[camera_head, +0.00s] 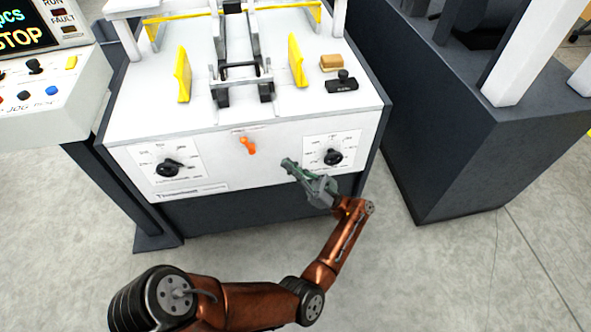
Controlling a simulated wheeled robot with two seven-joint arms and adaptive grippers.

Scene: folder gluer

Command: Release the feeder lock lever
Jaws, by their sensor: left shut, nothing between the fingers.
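The orange lever (248,145) sits on the white front panel of the feeder (215,160), midway between two dials. It is tilted, with its lower end toward the right. My left gripper (287,163) is in front of the panel, to the right of the lever and a little lower, between the lever and the right dial. It is shut and empty, apart from the lever. I cannot tell whether its fingertips touch the panel. My right gripper does not show.
A black dial (168,167) is on the left of the panel and another black dial (333,157) is on the right, close to my gripper. A control console (50,85) with buttons stands at the left. A dark machine base (480,130) stands at the right. The floor in front is clear.

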